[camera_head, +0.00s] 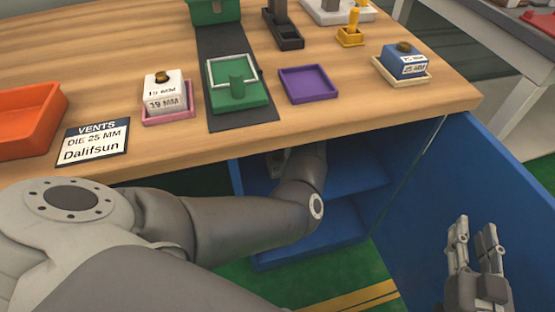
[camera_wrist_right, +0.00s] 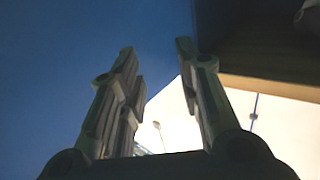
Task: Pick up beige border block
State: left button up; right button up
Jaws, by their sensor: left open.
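A blue block (camera_head: 405,60) marked 25 MM, with a dark brass knob on top, sits in a beige-bordered base (camera_head: 407,80) near the right end of the wooden table (camera_head: 340,128). My left arm reaches under the table's front edge into the blue cabinet. My left gripper (camera_head: 277,161) is open and mostly hidden by that edge, below and left of the block. My right gripper (camera_head: 477,238) is open and empty at the lower right, in front of the blue panel and well below the block. Its parted fingers also show in the right wrist view (camera_wrist_right: 157,68).
A purple tray (camera_head: 308,84), a green fixture (camera_head: 237,88), a white 19 MM block (camera_head: 164,91) on a pink base and an orange tray (camera_head: 30,128) stand on the table. The blue cabinet (camera_head: 350,178) is open below. A blue panel (camera_head: 485,200) stands beside my right gripper.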

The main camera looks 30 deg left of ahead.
pick_arm(q)
jog(key=b+x, duration=0.1)
jog(key=x, duration=0.1)
jog(key=shift+f, duration=0.35)
jog(key=shift+s, duration=0.1)
pick_arm(e)
notch_tip(320, 180, up, 8)
jog(key=a+t+y, duration=0.1)
jog(key=t, duration=0.3)
jog(key=shift+s+f+t, duration=0.2)
jog(key=shift+t, duration=0.1)
pick_arm(q)
jog(key=shift+c, duration=0.5)
jog(key=c, duration=1.1)
jog(key=shift+o, duration=0.2)
